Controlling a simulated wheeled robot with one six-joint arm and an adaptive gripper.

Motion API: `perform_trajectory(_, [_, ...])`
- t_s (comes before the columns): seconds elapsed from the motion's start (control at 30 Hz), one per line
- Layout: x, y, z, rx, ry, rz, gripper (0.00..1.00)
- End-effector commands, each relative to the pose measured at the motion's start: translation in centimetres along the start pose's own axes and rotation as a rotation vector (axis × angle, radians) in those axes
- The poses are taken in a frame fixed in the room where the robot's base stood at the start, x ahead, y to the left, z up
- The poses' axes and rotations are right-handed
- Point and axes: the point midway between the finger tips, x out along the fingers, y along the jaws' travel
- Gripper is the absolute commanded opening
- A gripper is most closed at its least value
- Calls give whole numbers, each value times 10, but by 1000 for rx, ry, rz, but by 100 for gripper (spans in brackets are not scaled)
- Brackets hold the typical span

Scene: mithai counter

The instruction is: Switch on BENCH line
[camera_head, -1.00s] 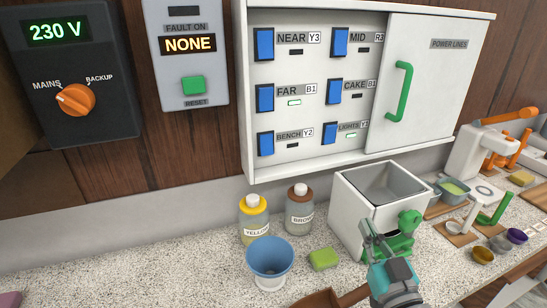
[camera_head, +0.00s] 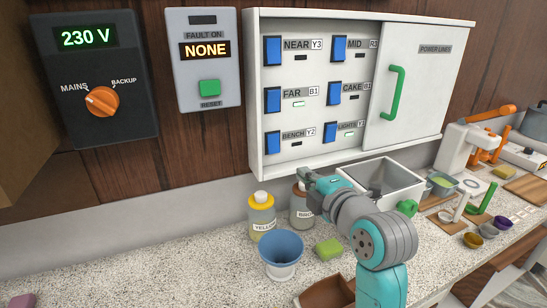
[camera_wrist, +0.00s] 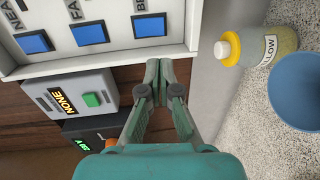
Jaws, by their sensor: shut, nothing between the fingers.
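The BENCH switch (camera_head: 272,143) is a blue rocker at the lower left of the white POWER LINES panel (camera_head: 255,165). The label beside it reads BENCH Y2, and the small lamp (camera_head: 297,144) under the label is dark. In the wrist view the BENCH switch (camera_wrist: 150,25) is the blue rocker nearest the fingers. My gripper (camera_wrist: 160,66) is shut and empty, its tips just short of the panel's lower edge and apart from the switch.
FAR (camera_head: 298,104) and LIGHTS (camera_head: 349,134) lamps are lit. The fault box (camera_head: 207,54) reads NONE; the supply box (camera_head: 89,38) reads 230 V. The yellow bottle (camera_head: 262,217), brown bottle (camera_head: 300,212) and blue cup (camera_head: 281,245) stand below the panel.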

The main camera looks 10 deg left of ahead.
Motion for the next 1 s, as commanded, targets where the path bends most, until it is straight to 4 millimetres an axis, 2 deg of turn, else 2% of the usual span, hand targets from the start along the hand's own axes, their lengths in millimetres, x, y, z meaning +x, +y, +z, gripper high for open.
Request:
perform_trajectory(0.4, [1, 0, -1, -25, 0, -6, 0])
perform_trajectory(0.53, [8, 1, -1, -25, 0, -6, 0])
perform_trajectory(0.67, [25, 0, -1, -24, 1, -7, 0])
perform_trajectory(1.0, [88, 0, -1, -24, 0, -7, 0])
